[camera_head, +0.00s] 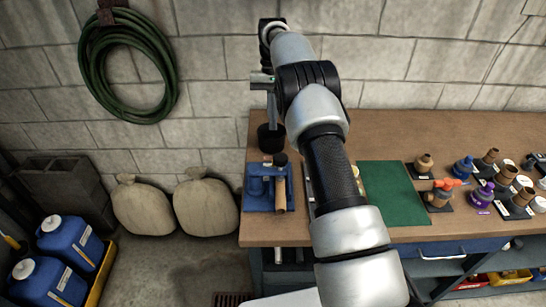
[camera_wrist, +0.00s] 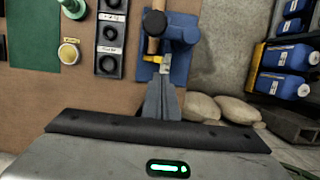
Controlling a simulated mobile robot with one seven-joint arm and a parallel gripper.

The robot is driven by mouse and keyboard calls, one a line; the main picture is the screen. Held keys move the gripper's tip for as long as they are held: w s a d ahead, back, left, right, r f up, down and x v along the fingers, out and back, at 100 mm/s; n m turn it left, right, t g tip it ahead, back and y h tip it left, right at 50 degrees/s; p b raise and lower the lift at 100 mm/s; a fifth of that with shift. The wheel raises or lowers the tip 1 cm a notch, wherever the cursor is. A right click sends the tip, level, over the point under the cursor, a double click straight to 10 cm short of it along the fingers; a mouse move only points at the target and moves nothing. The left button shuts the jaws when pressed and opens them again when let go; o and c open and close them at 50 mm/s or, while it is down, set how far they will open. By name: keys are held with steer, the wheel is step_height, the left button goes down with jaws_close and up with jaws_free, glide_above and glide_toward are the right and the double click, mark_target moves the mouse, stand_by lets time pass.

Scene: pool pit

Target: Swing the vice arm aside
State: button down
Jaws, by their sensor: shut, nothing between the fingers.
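A blue vice (camera_head: 258,188) sits on the left end of the wooden bench, with a tan cylinder (camera_head: 281,192) lying along its right side. In the wrist view the vice (camera_wrist: 182,32) is at the top centre, with the tan cylinder (camera_wrist: 154,24) at its left and a small yellow part (camera_wrist: 152,58) at its lower edge. I cannot tell which part is the vice arm. My gripper (camera_wrist: 167,76) is shut and empty, its fingertips appearing just below the vice in that view. In the head view my gripper (camera_head: 272,116) points down behind the vice; contact cannot be seen.
A green mat (camera_head: 392,193) and several fittings (camera_head: 440,192) lie to the right. A dark holder strip (camera_wrist: 110,38) is beside the vice. Sacks (camera_head: 205,207) and blue jugs (camera_head: 70,240) stand on the floor at left.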

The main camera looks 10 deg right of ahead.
mark_target(267, 171)
steer(key=shift+s+a+f+p, duration=0.1)
steer(key=shift+s+a+f, duration=0.1)
steer(key=shift+s+f, duration=1.15)
steer(key=shift+s+a+f+p, duration=0.2)
steer(key=shift+s+f, duration=0.55)
steer(key=shift+f, duration=1.15)
steer(key=shift+s+a+f+p, duration=0.1)
steer(key=shift+s+a+f, duration=0.1)
steer(key=shift+s+f, duration=1.15)
steer(key=shift+w+f, duration=0.25)
steer(key=shift+w, duration=0.05)
